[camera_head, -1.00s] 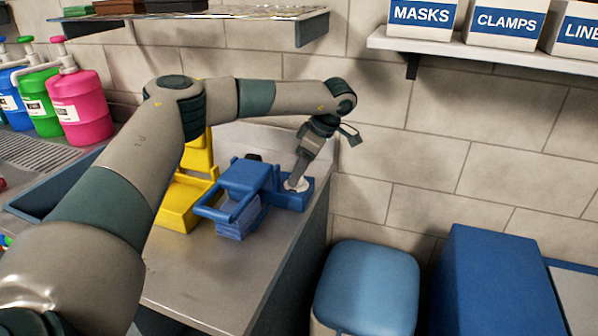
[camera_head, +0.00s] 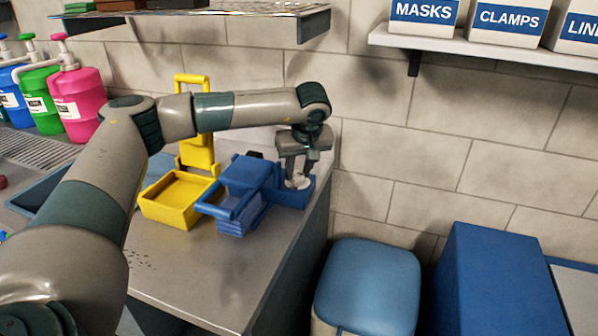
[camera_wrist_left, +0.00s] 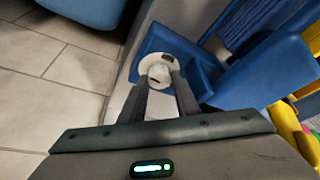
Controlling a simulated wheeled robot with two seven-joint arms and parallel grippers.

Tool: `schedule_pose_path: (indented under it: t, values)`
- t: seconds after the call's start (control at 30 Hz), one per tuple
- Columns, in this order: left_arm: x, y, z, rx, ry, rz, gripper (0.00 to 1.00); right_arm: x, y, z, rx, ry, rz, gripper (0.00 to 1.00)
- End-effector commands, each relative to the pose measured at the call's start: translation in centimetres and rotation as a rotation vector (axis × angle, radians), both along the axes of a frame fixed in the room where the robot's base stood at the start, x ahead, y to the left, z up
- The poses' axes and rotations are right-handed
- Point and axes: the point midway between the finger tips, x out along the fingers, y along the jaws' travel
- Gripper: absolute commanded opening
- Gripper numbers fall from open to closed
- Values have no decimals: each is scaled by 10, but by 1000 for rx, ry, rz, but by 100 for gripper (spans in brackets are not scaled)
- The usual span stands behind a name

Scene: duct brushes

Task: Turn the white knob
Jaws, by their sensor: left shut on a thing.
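The white knob (camera_wrist_left: 157,72) sits on a round white base in a blue holder (camera_wrist_left: 185,45) in the left wrist view. In the head view the white knob (camera_head: 300,181) shows low between the fingers, partly hidden by them. My left gripper (camera_head: 297,178) points down from above at the counter's right end. Its two fingers (camera_wrist_left: 160,85) are shut on the white knob, one on each side. My right gripper is not in view.
A blue device (camera_head: 240,190) and a yellow tray (camera_head: 176,200) stand to the left on the grey counter (camera_head: 190,275). A tiled wall is behind. A blue lidded bin (camera_head: 368,285) stands right of the counter edge. The front counter is mostly clear.

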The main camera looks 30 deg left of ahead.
Motion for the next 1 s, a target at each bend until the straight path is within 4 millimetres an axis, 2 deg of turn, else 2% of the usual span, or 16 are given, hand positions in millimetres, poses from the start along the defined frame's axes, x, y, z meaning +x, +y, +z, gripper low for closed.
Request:
schedule_pose_path:
  t: [0.13,0.5,1.0]
  values:
    - [-2,1,-1,-2,-1,-137,6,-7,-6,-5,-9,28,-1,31]
    - [-2,3,-1,-1,0,-408,6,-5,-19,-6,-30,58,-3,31]
    - [-2,3,0,-1,1,-496,6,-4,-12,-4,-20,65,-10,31]
